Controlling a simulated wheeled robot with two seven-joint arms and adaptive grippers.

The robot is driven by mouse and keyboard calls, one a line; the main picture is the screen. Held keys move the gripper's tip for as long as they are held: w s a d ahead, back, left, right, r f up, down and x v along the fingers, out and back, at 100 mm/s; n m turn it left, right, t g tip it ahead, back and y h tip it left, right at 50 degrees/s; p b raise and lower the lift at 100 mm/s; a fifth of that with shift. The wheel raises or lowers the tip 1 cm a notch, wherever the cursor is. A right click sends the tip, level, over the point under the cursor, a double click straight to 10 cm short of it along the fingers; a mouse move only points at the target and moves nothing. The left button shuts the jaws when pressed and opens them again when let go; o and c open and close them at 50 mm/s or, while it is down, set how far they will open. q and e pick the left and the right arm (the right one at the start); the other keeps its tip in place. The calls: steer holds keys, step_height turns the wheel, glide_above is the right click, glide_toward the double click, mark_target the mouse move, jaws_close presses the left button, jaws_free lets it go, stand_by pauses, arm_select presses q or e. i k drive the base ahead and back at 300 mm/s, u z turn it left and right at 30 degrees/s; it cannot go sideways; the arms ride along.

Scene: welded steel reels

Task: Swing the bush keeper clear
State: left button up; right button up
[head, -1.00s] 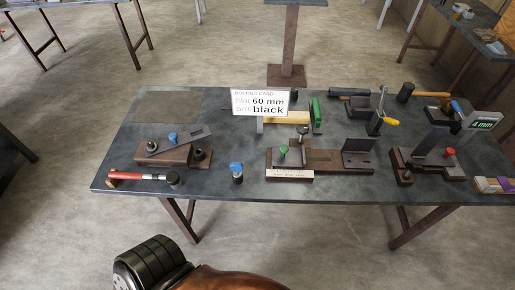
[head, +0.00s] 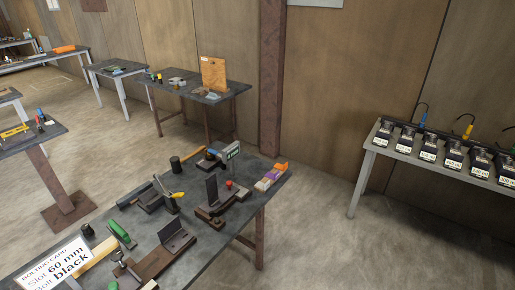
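Neither of my grippers is in view. I cannot pick out the bush keeper for sure. The steel-topped workbench (head: 220,244) shows only in part, at the bottom of the head view. On it are a brown fixture with an upright dark plate (head: 212,187) and a red knob (head: 229,184), and a long brown base with an angle plate (head: 177,237). A white card (head: 56,268) at the lower left reads "Slot 60 mm" and "Bolt black". The left part of the bench is out of frame.
A clamp with a yellow handle (head: 178,195), a green tool (head: 121,234) and coloured blocks (head: 269,178) also lie on the bench. A light grey table (head: 368,150) with several labelled boxes stands at the right wall. Open floor (head: 320,240) lies between them.

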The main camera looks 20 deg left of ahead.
mark_target(214, 152)
steer(key=z, duration=0.1)
steer(key=i, duration=2.95)
steer(key=u, duration=3.3)
